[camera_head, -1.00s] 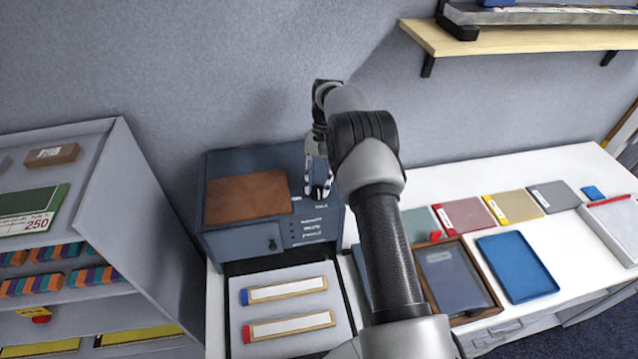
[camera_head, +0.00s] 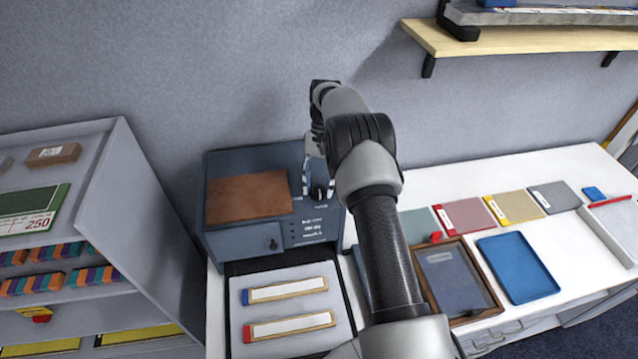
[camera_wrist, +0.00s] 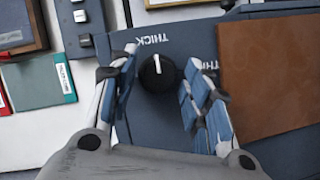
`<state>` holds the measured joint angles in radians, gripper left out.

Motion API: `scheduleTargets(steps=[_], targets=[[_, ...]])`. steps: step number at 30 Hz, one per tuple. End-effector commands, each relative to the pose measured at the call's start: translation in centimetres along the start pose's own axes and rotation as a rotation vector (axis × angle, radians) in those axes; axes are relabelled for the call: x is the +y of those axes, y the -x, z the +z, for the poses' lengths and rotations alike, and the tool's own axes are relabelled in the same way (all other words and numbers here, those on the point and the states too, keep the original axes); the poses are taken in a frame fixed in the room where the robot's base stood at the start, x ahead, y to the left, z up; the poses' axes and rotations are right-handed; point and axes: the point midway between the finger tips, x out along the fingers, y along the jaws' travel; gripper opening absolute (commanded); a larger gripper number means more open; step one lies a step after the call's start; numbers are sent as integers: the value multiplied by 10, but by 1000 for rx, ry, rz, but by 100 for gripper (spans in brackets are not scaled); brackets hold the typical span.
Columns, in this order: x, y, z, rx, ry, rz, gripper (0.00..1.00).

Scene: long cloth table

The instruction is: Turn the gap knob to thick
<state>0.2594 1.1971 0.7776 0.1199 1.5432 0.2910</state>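The round black gap knob (camera_wrist: 158,74) sits on the blue-grey machine (camera_wrist: 160,125). In the wrist view its white pointer line points up, toward the THICK label (camera_wrist: 153,39). A second label, partly covered by a finger, is at the right. My gripper (camera_wrist: 158,88) is open, with one finger on each side of the knob and a visible gap on both sides. In the head view the knob (camera_head: 318,193) shows below my gripper (camera_head: 318,178), at the machine's right part.
A brown panel (camera_head: 247,197) lies on the machine's top, left of the knob. A tray with two labelled strips (camera_head: 288,290) is in front. Coloured folders, a wooden frame (camera_head: 490,303) and a blue tray (camera_head: 517,267) lie to the right. A shelf unit stands at left.

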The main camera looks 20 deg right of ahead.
Motion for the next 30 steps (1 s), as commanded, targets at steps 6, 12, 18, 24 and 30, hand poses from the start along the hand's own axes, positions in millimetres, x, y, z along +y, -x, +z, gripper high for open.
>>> scheduleTargets(steps=[6, 12, 18, 24, 30], targets=[[0, 0, 0, 1, -1, 0, 49], [0, 5, 1, 2, -1, -1, 49], [0, 35, 13, 6, 0, -2, 49], [0, 70, 28, 4, 0, -1, 49], [0, 90, 36, 3, -1, -1, 49]])
